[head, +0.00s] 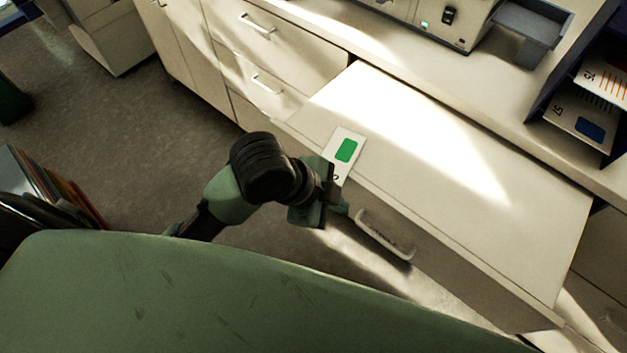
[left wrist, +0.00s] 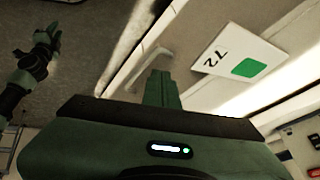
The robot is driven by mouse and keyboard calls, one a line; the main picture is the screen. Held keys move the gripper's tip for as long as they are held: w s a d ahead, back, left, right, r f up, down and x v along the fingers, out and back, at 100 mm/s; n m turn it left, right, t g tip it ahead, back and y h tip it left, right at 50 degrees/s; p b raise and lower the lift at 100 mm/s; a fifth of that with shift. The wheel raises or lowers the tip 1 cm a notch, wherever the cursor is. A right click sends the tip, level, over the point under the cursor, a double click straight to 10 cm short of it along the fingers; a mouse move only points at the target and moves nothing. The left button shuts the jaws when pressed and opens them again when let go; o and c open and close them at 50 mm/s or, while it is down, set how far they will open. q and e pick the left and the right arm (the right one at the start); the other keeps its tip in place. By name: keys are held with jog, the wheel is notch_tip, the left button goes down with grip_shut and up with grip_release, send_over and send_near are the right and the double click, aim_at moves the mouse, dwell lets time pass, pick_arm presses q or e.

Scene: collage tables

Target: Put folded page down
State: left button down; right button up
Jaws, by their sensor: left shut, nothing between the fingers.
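The folded page (head: 340,166) is white with a green block. It lies at the near left edge of the pale pulled-out worktop (head: 450,190), and my gripper hides its lower end in the head view. In the left wrist view the page (left wrist: 215,50) shows the number 72 and lies flat, apart from my fingers. My left gripper (head: 342,207) is shut and empty, just beside the page and near the drawer handle. Its closed fingers (left wrist: 162,88) point toward the handle. What looks like my right gripper (left wrist: 47,40) shows small at the left of the wrist view; its jaws are unclear.
A metal handle (head: 384,236) is on the drawer front below the worktop. Other cards (head: 580,120) with numbers lie in a dark rack at the right. A machine (head: 440,20) stands at the back. Much of the worktop is bare.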

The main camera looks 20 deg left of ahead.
pick_arm(q)
jog(key=a+r+m+g+y, duration=0.2)
jog(key=a+r+m, duration=0.2)
jog(key=m, duration=0.8)
jog(key=a+r+m+g+y, duration=0.25)
jog(key=a+r+m, duration=0.2)
jog(key=m, duration=0.65)
jog(key=w+d+f+p, duration=0.2)
jog(key=w+f, duration=0.1)
jog(key=f, duration=0.6)
jog(key=shift+w+d+f+t, duration=0.15)
jog(key=shift+w+f+t, duration=0.05)
jog(key=shift+f+t, duration=0.15)
